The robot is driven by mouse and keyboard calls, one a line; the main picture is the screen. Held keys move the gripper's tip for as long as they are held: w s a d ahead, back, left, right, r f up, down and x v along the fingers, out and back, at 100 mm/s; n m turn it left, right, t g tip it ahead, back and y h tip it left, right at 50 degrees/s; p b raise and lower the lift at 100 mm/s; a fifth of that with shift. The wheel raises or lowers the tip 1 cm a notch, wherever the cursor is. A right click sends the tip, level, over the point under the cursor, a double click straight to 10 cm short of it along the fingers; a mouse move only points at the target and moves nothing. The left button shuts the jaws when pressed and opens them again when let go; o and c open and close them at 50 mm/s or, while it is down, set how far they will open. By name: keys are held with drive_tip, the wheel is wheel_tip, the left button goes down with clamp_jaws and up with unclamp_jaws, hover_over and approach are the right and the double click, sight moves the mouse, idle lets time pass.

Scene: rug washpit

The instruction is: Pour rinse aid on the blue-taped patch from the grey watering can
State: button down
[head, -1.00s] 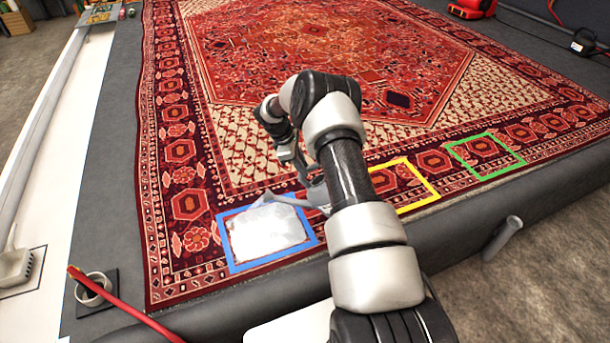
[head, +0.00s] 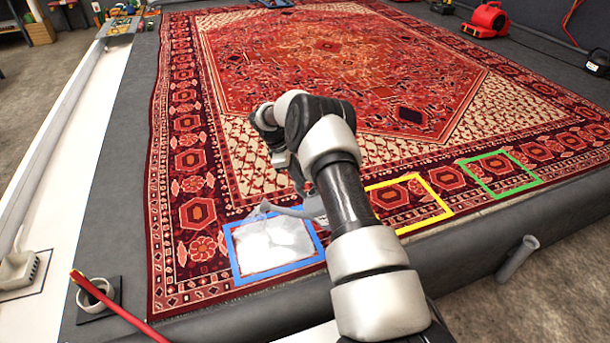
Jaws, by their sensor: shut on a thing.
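The blue-taped patch (head: 232,262) is a square outlined in blue on the near left border of the patterned rug. A white, cloudy layer (head: 272,248) covers most of its inside. My gripper (head: 302,188) is shut on the grey watering can (head: 313,206), just right of the patch. The can's body is largely hidden behind my arm. Its spout (head: 285,210) points left, and the tip is over the patch's far edge. I cannot clearly make out a stream separate from the white layer.
A yellow-taped square (head: 440,213) and a green-taped square (head: 505,193) lie to the right along the same border. A red hose (head: 118,310) and a round drain fitting (head: 97,295) are at lower left. A red blower (head: 487,20) stands at the back right.

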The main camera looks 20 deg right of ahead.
drive_tip(key=shift+a, duration=2.25)
drive_tip(key=s+p, duration=0.5)
drive_tip(key=s, duration=1.5)
drive_tip(key=shift+r, duration=0.1)
